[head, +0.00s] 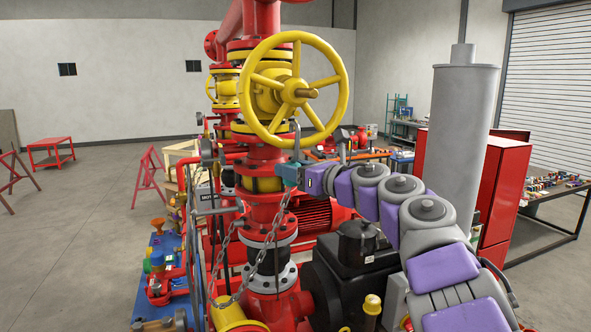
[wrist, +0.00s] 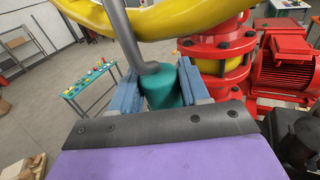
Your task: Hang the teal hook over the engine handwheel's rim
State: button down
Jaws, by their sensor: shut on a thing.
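The teal hook (wrist: 163,86) has a teal body and a grey metal shank (wrist: 122,32). My gripper (wrist: 158,88) is shut on the teal body, its blue-grey fingers on both sides of it. In the head view my gripper (head: 290,174) is just below the lower rim of the large yellow handwheel (head: 341,88). The shank rises from it toward the rim. In the wrist view the shank crosses in front of the yellow rim (wrist: 195,28) and leaves the picture at the top. The hook's upper end is hidden, and I cannot tell whether it touches the rim.
A red pipe column (head: 266,214) with flanges and a hanging chain (head: 272,238) stands below the wheel. A red motor (head: 312,213) and a black unit (head: 345,268) are close to my arm. A grey cylinder (head: 459,120) stands at right. Floor at left is largely open.

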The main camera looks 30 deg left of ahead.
jog(key=shift+w+f, duration=0.15)
dwell(0.5)
jog(key=shift+w+d+f+b, duration=0.1)
jog(key=shift+w+f+b, duration=0.1)
jog(key=shift+f+b, duration=1)
jog(key=c, duration=1)
grip_release()
jog(key=o, duration=0.5)
jog(key=shift+a, duration=0.25)
jog(key=shift+d, duration=0.1)
jog(key=b+v, duration=0.4)
jog(key=v, duration=1.3)
jog(key=shift+w+d, duration=0.15)
